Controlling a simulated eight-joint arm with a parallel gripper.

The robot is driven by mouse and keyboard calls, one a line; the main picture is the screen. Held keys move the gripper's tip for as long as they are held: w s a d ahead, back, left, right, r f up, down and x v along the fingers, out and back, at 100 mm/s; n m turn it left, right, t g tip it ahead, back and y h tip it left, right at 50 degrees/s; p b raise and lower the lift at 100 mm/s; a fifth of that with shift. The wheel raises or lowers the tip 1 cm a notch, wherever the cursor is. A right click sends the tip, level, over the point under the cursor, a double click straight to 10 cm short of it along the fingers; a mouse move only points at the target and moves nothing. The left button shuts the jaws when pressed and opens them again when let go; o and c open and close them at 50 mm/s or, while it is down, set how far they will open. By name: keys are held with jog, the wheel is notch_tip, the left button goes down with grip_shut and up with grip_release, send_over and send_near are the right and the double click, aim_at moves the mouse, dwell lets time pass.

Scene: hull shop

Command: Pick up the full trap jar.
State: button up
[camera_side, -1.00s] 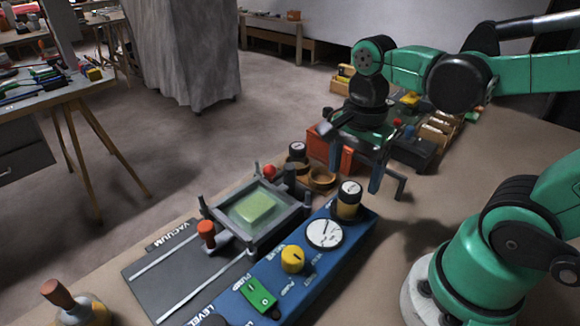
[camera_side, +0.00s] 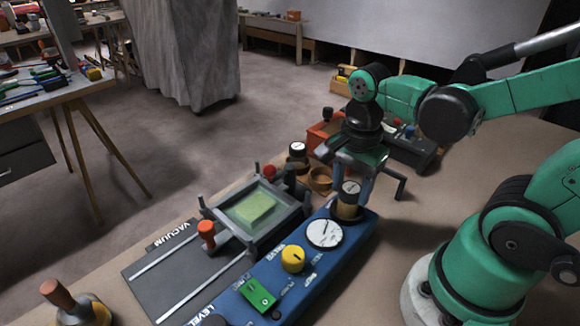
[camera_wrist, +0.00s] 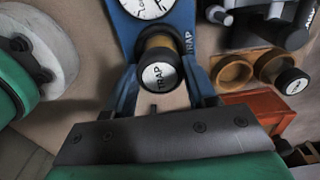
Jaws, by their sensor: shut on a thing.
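The trap jar (camera_side: 347,209) has an amber body and a black lid with a white label. It stands upright at the far end of the blue panel (camera_side: 275,278). Its lid, lettered TRAP, also shows in the wrist view (camera_wrist: 160,77), beside the word TRAP on the panel. My gripper (camera_side: 351,191) is over the jar from above, with its blue fingers on either side. It is shut on the jar, which still appears to be at its place on the panel. How full the jar is cannot be told.
A second dark-lidded jar (camera_side: 297,154) stands beside wooden ring holders (camera_side: 320,181). A red-orange bin (camera_side: 322,136) lies behind. Bare bench is free on the right.

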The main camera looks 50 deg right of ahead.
aim_at(351, 187)
jog(key=shift+r, duration=3.5)
